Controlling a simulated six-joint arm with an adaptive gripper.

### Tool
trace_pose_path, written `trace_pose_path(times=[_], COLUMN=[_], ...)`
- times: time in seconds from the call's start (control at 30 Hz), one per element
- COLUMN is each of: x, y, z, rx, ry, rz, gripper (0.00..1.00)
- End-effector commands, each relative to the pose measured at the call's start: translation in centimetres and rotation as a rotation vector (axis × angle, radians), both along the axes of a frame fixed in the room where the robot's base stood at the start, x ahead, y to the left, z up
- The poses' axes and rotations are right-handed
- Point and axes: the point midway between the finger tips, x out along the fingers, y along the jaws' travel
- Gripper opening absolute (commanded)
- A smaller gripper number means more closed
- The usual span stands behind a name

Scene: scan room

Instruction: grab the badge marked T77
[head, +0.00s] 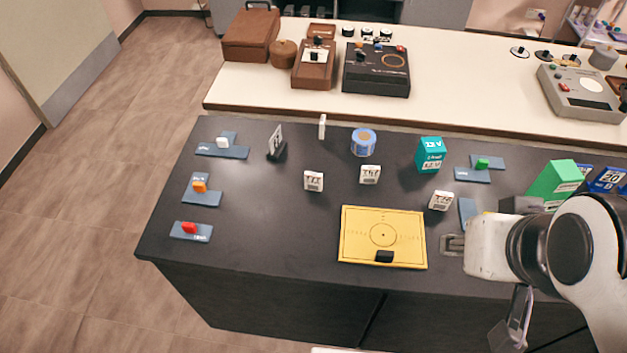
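Several small white badges stand on the dark table (270,238). My arm comes in from the lower right, apart from the badges. A grey part below it may be my gripper (513,320); its finger state is unclear.
A yellow board (357,250) with a black block (384,256) lies at the front middle. A blue tape roll (363,142), teal box (430,155) and green box (553,184) stand behind and right. Blue-grey plates with coloured blocks lie at left.

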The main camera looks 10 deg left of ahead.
Motion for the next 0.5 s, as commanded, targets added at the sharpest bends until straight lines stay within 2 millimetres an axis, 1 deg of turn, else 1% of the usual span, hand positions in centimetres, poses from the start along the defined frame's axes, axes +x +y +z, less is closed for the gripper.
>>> trace_pose_path(times=[0.17,0.27,0.37,0.5], x=[1.9,3.8,6.2,9.9], y=[-0.9,-1.8,-2.8,-4.0], z=[0.5,1.0,1.6,2.6], rx=[-0.037,-0.072,-0.115,-0.178], ry=[-0.027,-0.054,-0.090,-0.147], rz=[-0.004,-0.003,0.000,0.018], gripper=[0.29,0.29,0.29,0.29])
